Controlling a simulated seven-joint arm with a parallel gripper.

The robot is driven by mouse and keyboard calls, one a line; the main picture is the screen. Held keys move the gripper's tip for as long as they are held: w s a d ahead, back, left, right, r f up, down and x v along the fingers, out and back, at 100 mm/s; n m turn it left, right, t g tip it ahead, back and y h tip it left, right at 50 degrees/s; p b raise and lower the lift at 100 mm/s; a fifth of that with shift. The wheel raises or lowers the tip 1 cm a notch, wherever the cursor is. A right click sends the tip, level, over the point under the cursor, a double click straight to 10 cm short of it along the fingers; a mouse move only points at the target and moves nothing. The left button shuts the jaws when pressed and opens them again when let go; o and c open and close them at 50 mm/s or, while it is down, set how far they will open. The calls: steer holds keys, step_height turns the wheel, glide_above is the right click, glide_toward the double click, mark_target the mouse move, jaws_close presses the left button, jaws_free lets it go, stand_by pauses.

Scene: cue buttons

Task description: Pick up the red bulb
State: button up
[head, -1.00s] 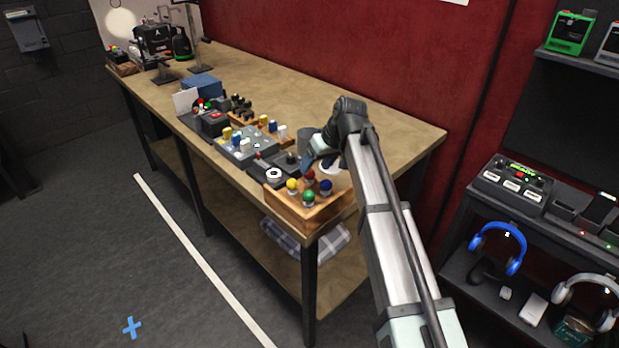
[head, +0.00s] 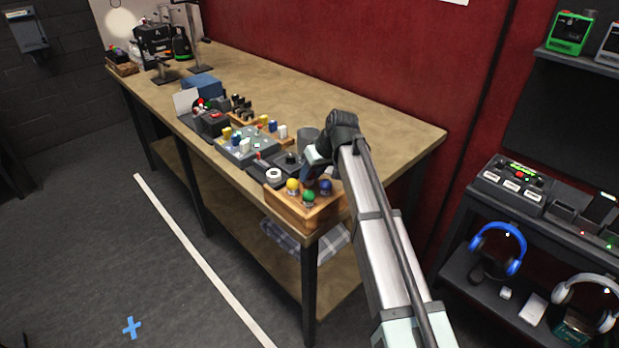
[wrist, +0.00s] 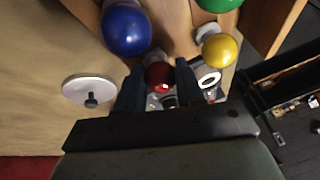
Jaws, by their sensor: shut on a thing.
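The red bulb (wrist: 159,76) sits between the two dark fingertips of my gripper (wrist: 157,88) in the wrist view. My gripper is shut on it. In the head view my gripper (head: 312,168) is over the back of the wooden box (head: 292,207), and its fingers and arm hide the red bulb. A yellow bulb (head: 292,184), a green bulb (head: 308,195) and a blue bulb (head: 325,187) stand in the box. In the wrist view the blue bulb (wrist: 127,30), yellow bulb (wrist: 220,50) and green bulb (wrist: 219,4) are close to the fingers.
A white roll (head: 273,175) and a dark control panel (head: 289,161) lie beside the box. A grey cylinder (head: 308,138) stands behind. A white disc with a dark knob (wrist: 90,90) shows in the wrist view. The tabletop (head: 400,130) to the right is clear.

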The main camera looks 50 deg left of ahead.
steer(key=c, duration=0.3)
steer(key=shift+r, duration=0.1)
step_height(320, 180, up, 10)
steer(key=shift+f, duration=0.1)
stand_by(0.5)
steer(key=s+a+f, duration=0.1)
steer(key=s+a, duration=0.5)
steer(key=a, duration=0.3)
steer(key=shift+a+f, duration=0.2)
steer(key=shift+f, duration=0.15)
